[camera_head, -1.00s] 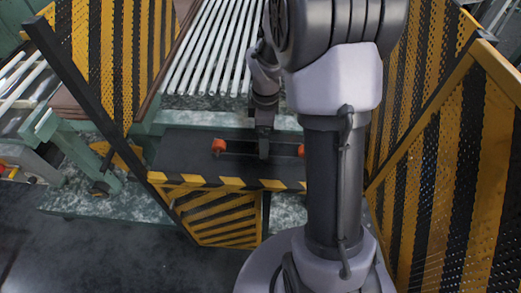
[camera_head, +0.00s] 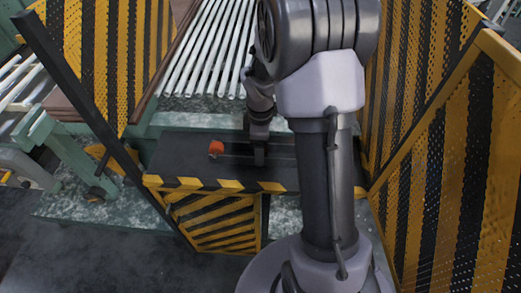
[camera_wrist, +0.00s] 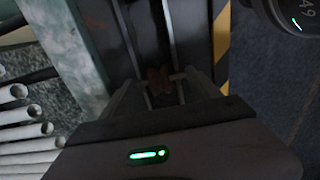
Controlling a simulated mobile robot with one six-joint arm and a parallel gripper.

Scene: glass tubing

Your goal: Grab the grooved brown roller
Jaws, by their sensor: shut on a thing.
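The brown roller (camera_wrist: 158,80) shows between the two fingers of my gripper (camera_wrist: 160,92) in the wrist view, small and dark, so its grooves are hard to make out. My gripper is shut on it. In the head view my gripper (camera_head: 259,157) points down over the dark bench top, and the roller itself is hidden there by the fingers. Whether the roller still touches its support cannot be told.
An orange end piece (camera_head: 216,149) sits left of my gripper on the dark bench top (camera_head: 185,155). White glass tubes (camera_head: 210,50) lie behind. Yellow-black striped guards (camera_head: 455,150) stand on the right and left. A striped edge (camera_head: 225,186) runs along the bench front.

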